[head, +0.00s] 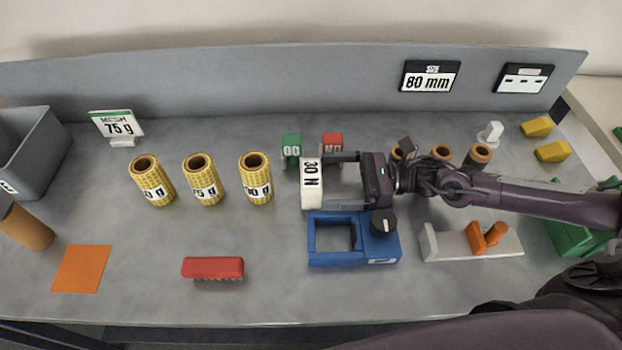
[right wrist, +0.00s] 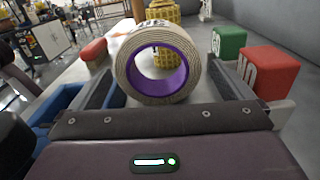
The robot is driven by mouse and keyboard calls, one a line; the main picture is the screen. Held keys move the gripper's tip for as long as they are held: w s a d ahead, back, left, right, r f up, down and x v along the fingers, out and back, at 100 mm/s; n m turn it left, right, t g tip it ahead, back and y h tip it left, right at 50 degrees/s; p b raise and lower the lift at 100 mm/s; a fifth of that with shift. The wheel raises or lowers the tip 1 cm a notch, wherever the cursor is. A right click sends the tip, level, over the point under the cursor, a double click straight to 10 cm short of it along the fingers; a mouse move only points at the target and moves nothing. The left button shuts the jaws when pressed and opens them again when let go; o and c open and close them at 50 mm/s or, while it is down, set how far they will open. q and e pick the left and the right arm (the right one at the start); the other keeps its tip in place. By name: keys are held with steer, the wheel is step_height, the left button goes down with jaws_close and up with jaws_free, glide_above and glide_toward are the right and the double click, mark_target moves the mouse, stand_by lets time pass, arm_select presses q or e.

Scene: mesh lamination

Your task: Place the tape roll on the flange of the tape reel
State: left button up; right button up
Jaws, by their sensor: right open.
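The tape roll (head: 311,186) is a pale roll marked "30 N", standing on edge behind the blue frame. In the right wrist view the tape roll (right wrist: 134,72) shows a purple core facing me. My right gripper (head: 328,182) is open, with its fingertips on either side of the roll's near edge. The right wrist view shows the fingers (right wrist: 165,82) spread wider than the roll; contact is not clear. A blue frame (head: 318,258) with a black round knob (head: 383,222) lies in front; I cannot tell whether this is the tape reel. My left gripper is out of view.
Several yellow mesh rolls (head: 203,180) stand left of the roll. A green block (head: 291,150) and a red block (head: 332,145) stand behind. A red brush-like piece (head: 212,267) and orange sheet (head: 81,269) lie front left. A white stand (head: 455,244) is right of the frame.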

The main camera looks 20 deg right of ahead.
mark_target(306, 180)
steer(key=p+x, duration=0.1)
steer(key=x, duration=0.4)
steer(key=shift+w+a+r+p, duration=0.1)
steer(key=shift+a+p, duration=0.25)
steer(key=shift+w+a, duration=0.1)
steer(key=shift+a, duration=0.25)
steer(key=c, duration=0.8)
